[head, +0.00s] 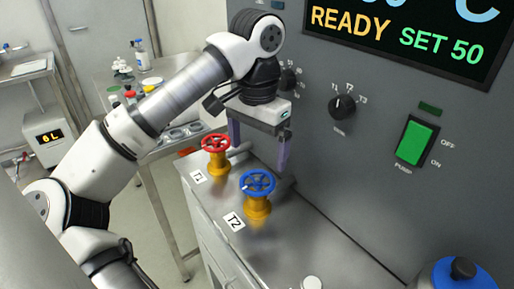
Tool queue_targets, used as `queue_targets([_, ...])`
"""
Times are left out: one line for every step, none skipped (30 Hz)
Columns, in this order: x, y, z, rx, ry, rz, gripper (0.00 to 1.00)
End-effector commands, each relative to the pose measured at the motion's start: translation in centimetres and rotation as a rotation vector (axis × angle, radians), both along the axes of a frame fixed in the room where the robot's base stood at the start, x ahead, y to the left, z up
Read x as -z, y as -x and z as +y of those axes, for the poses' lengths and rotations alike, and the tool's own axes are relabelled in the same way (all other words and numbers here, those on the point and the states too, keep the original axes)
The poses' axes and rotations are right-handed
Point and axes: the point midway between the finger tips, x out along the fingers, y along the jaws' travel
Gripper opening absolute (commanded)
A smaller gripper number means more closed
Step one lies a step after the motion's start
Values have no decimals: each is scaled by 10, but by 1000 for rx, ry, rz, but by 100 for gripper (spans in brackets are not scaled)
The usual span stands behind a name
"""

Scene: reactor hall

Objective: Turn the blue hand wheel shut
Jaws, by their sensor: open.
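The blue hand wheel (258,184) sits on a yellow valve body (257,208) on the steel counter, beside a label reading T2. My gripper (258,153) points down with its two fingers apart, above and behind the blue wheel as seen in the head view. The fingers hold nothing, and the gripper appears apart from the wheel. The wheel's rim and spokes are in plain view.
A red hand wheel (215,143) on a yellow valve, labelled T1, stands close left of the blue one. The grey panel (330,180) rises behind, with a selector knob (342,106) and green pump switch (416,142). The counter's front right (330,250) is mostly clear.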

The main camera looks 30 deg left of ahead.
Motion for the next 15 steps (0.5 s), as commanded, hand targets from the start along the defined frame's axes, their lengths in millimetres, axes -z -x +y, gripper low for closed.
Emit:
queue_targets([-17, 0, 0, 0, 0, 0, 94])
queue_targets([-22, 0, 0, 0, 0, 0, 94])
queue_targets([-29, 0, 0, 0, 0, 0, 94])
queue_targets([-34, 0, 0, 0, 0, 0, 94])
queue_targets([-39, 0, 0, 0, 0, -1, 94])
queue_targets([-45, 0, 0, -1, 0, -1, 94])
queue_targets([-49, 0, 0, -1, 0, -1, 94])
queue_targets([-52, 0, 0, -1, 0, -1, 94])
queue_targets([-56, 0, 0, -1, 0, -1, 94])
queue_targets([-58, 0, 0, -1, 0, -1, 94])
queue_targets([-60, 0, 0, -1, 0, -1, 94])
queue_targets([-61, 0, 0, -1, 0, -1, 94])
queue_targets([-62, 0, 0, 0, 0, -1, 94])
queue_targets([-62, 0, 0, 0, 0, -1, 94])
queue_targets([-62, 0, 0, 0, 0, -1, 94])
